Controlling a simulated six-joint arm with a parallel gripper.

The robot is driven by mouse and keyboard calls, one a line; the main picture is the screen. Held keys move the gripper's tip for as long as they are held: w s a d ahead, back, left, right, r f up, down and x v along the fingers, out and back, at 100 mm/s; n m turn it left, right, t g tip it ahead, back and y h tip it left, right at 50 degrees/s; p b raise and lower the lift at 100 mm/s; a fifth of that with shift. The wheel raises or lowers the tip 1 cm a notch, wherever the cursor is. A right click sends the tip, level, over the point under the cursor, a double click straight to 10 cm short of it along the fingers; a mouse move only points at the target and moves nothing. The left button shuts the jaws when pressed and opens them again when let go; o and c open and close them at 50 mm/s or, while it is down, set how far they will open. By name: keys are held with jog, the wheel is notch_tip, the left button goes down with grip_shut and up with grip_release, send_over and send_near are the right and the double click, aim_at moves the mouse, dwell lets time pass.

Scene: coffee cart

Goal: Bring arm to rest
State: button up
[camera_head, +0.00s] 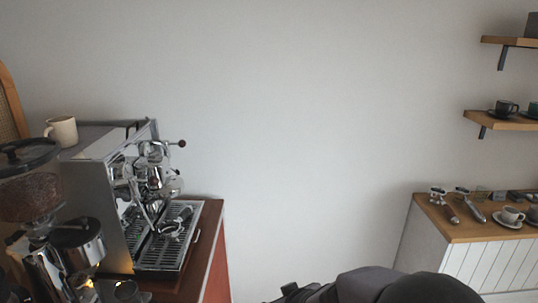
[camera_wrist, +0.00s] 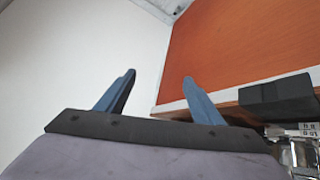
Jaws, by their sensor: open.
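My gripper (camera_wrist: 159,79) is open and empty in the wrist view, its two blue fingers spread apart. Between and beyond the fingers are a pale wall or floor and the orange panel (camera_wrist: 245,50) of the cart. In the head view, part of my dark arm shows low at the bottom edge, right of the cart, in front of the white wall. The fingers cannot be made out clearly there. Nothing is held.
The espresso machine (camera_head: 110,185) stands on the cart at left, with a cream mug (camera_head: 62,130) on top and a grinder (camera_head: 30,190) beside it. A wooden-topped cabinet (camera_head: 450,225) at right holds portafilters (camera_head: 470,204) and a cup (camera_head: 511,215). Shelves (camera_head: 500,120) hang above. The middle is clear.

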jog(key=s+d+m+g+h, duration=0.1)
jog(key=s+d+g, duration=0.1)
jog(key=s, duration=0.5)
jog(key=s+d+m+g, duration=0.2)
jog(key=s+d, duration=0.3)
jog(key=s, duration=0.3)
jog(key=s+d+f+m+g+h, duration=0.1)
jog(key=s+d+m+g, duration=0.1)
jog(key=s+d+g, duration=0.2)
jog(key=s, duration=0.3)
jog(key=shift+s+d+h+p, duration=0.25)
jog(key=shift+s+h+p, duration=0.05)
jog(key=shift+s+p, duration=0.1)
